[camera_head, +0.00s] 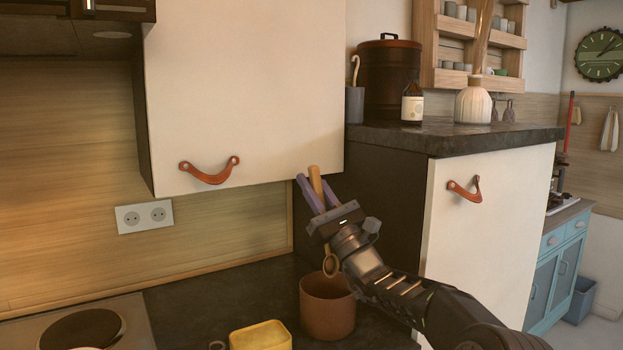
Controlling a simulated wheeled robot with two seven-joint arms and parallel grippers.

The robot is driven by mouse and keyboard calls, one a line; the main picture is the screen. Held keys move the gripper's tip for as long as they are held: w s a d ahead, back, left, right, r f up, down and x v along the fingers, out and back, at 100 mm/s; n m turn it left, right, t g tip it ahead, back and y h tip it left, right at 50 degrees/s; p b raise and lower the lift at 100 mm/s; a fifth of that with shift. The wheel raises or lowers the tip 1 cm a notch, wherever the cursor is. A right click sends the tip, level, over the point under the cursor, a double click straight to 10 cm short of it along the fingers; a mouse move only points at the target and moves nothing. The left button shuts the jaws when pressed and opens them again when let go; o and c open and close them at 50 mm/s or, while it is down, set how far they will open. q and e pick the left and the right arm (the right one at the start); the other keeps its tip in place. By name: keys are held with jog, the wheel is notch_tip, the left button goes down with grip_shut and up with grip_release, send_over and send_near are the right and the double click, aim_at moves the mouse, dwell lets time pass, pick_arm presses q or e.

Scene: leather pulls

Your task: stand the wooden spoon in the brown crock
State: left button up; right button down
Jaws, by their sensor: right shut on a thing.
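The wooden spoon (330,264) is held by my right gripper (311,190), whose two purple-grey fingers are shut on its handle. The handle's end sticks up between the fingers and the bowl hangs down below the gripper. Part of the handle is hidden behind the gripper body. The brown crock (326,312) stands upright on the dark counter, right below the spoon. The spoon's bowl overlaps the crock's back rim in the picture; I cannot tell whether it is above the opening or just behind it. My left gripper is out of view.
A yellow container (260,336) stands left of the crock, and a hob (85,328) is at the lower left. A wall cabinet (243,95) with a leather pull hangs above. A taller cabinet (485,240) stands close on the right, with a bottle (412,104) and vase on top.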

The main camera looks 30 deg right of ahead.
notch_tip(320, 180, down, 11)
jog(key=b, duration=0.9)
jog(key=shift+f+b, duration=0.35)
dwell(0.3)
jog(key=c, duration=1.3)
grip_release()
jog(key=shift+o, duration=0.2)
jog(key=s+d+b, duration=0.1)
jog(key=s+d, duration=0.1)
jog(key=s, duration=1)
jog(key=shift+s+f, duration=0.4)
